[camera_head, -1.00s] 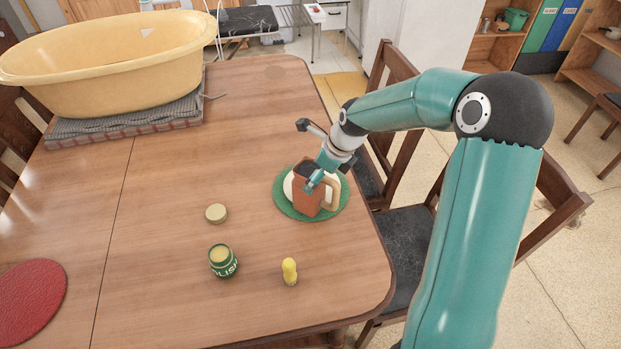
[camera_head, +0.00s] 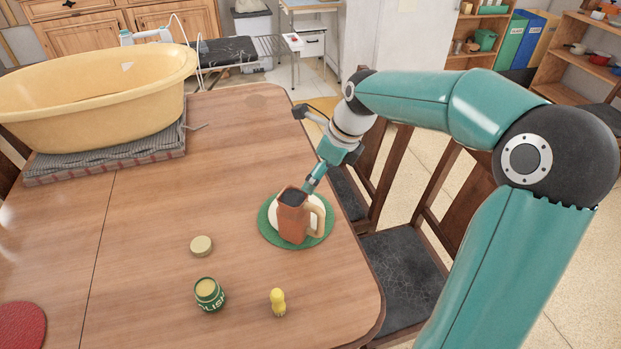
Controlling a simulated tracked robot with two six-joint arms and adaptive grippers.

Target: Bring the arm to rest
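My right arm comes in from the right over the chairs, and its gripper (camera_head: 312,179) points down at the upper right of a brown square-sided mug (camera_head: 291,219). The fingertips are close to the rim and handle side; I cannot tell whether they touch it. The fingers overlap, so their opening is unclear. The mug stands upright, its tan handle to the right, on a white plate (camera_head: 272,213) over a round green mat (camera_head: 312,241). My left gripper is not in view.
An open green jar (camera_head: 209,297), a loose lid (camera_head: 201,246) and a small yellow object (camera_head: 278,303) stand on the wooden table (camera_head: 150,240). A yellow tub (camera_head: 100,110) sits on a folded cloth at the back left. A red mat (camera_head: 20,328) lies front left. Chairs (camera_head: 400,275) line the right edge.

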